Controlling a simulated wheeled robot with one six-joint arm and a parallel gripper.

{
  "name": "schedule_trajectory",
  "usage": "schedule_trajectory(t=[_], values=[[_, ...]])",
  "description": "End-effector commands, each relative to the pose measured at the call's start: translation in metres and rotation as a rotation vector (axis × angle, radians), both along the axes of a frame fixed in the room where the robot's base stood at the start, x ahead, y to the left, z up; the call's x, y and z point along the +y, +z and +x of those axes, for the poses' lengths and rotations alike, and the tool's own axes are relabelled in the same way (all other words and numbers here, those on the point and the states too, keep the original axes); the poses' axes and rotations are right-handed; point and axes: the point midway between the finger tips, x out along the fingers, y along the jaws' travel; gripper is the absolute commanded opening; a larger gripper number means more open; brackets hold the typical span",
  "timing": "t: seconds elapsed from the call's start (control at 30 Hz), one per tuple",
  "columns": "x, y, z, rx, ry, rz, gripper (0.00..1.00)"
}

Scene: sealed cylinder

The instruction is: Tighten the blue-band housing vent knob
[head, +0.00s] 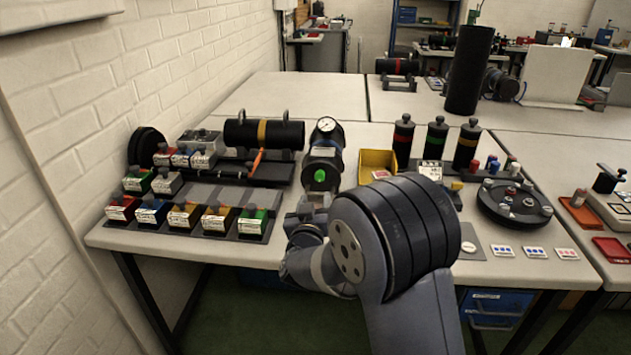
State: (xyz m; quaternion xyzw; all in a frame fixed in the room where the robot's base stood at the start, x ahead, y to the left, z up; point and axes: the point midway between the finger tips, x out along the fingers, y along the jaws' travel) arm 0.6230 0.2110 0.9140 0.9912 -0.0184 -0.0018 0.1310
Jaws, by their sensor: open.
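A dark housing with a yellow band (288,135) lies on a stand to the left.
Several small labelled boxes (184,214) stand in rows at the left. An orange-handled tool (256,162) is beside the yellow-band housing. A yellow bin (377,160) and a round black plate (490,205) are to the right. A tall dark cylinder (470,70) stands behind.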

Motion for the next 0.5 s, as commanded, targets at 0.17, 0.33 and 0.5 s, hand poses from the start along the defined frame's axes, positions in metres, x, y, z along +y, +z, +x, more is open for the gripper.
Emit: schedule_trajectory(t=[0.17,0.33,0.5], values=[[-0.002,0.001,0.028,-0.001,-0.001,0.0,0.45],[-0.003,0.001,0.06,0.0,0.001,0.001,0.45],[-0.003,0.001,0.083,0.0,0.002,0.001,0.45]])
